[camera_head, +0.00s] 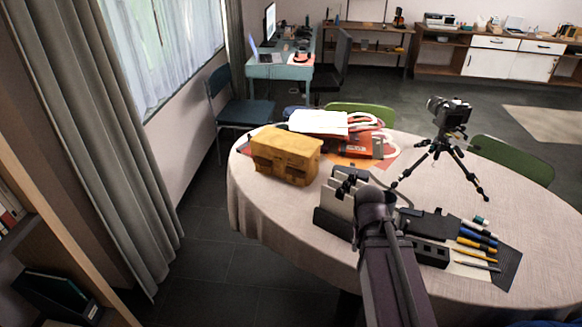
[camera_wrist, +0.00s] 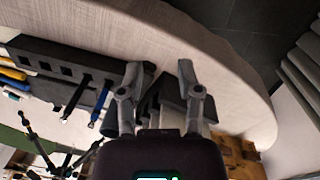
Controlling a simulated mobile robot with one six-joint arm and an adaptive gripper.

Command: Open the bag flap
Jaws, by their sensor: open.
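The mustard-brown bag (camera_head: 286,157) stands upright on the round table (camera_head: 262,213), near its left edge. Its top looks closed, with the flap lying over it. In the wrist view a brown part of the bag (camera_wrist: 236,152) shows at the lower right, partly hidden. My gripper (camera_wrist: 160,72) is open, with its two fingers apart and nothing held between them. It is above the desk organizer, apart from the bag. In the head view the bag is to the left of my arm's end, and the gripper is mostly hidden by my arm.
A black desk organizer (camera_head: 432,223) with pens beside it lies close to my arm. A camera on a tripod (camera_head: 440,147) stands at the right. A white and red item (camera_head: 318,122) lies behind the bag. The cloth left and in front of the bag is clear.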

